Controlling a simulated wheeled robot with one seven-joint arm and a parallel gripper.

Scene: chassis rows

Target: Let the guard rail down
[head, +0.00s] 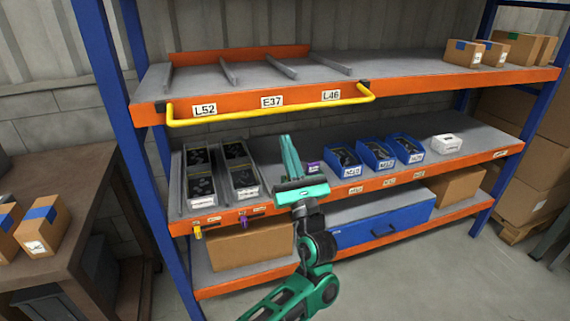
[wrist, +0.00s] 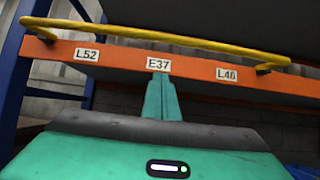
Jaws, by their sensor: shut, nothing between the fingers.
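The guard rail is a yellow bar (head: 270,111) along the front of the upper orange shelf, below the top edge and in front of the labels L52, E37 and L46. It pivots on dark brackets at its two ends. In the wrist view the yellow bar (wrist: 150,35) runs across the top, above the labels. My gripper (head: 287,140) is green, shut and empty. It stands in front of the middle shelf, below the rail and apart from it. In the wrist view its fingers (wrist: 161,85) point up toward the E37 label.
The upper shelf (head: 270,70) has dividers and an empty left part, with boxes at far right. The middle shelf holds dark bins (head: 203,178) at left and blue bins (head: 343,162) at right. A brown table (head: 75,215) stands at left.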

